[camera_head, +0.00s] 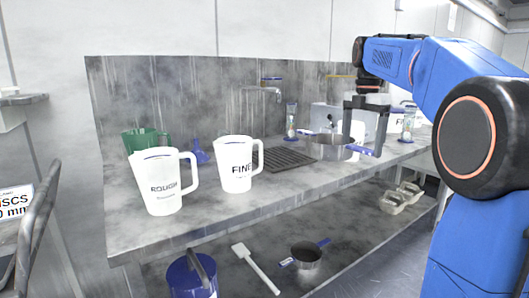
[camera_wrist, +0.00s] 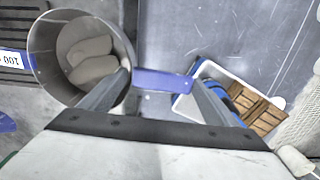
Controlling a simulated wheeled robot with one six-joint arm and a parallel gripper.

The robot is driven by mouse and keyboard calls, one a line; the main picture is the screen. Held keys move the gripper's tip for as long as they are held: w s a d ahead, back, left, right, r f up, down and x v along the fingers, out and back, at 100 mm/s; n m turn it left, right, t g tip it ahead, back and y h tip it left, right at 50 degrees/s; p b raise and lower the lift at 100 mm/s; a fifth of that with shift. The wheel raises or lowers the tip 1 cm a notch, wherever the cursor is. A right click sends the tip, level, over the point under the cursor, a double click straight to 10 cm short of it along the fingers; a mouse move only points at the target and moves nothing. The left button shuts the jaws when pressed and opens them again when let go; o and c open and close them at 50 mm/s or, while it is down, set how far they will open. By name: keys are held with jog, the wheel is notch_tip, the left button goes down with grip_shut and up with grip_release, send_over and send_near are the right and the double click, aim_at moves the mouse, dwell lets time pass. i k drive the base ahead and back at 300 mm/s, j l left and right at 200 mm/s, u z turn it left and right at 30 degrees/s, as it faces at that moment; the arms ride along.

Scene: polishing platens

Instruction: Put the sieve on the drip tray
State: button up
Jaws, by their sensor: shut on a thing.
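The sieve is a round metal pan (camera_head: 328,149) with blue handles. In the wrist view its bowl (camera_wrist: 45,45) holds pale grey, rounded pieces. A tab reading 100 sticks out on its far side. My gripper (camera_head: 364,147) is shut on the blue handle (camera_wrist: 163,81) nearest me, with one finger on each side. The drip tray is a dark slatted grate (camera_head: 285,159) on the bench, left of the sieve. Its slats (camera_wrist: 15,28) also show at the wrist view's left edge, partly behind the tab. I cannot tell whether the sieve touches the bench.
White jugs marked ROUGH (camera_head: 164,185) and FINE (camera_head: 236,168) stand left of the drip tray, with a green jug (camera_head: 140,138) behind. A tap (camera_head: 265,91) is behind the tray.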

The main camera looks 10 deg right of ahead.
aim_at(279, 156)
jog(key=i+j, duration=0.3)
jog(key=i, duration=0.15)
jog(key=i+j, duration=0.25)
jog(key=i, duration=0.2)
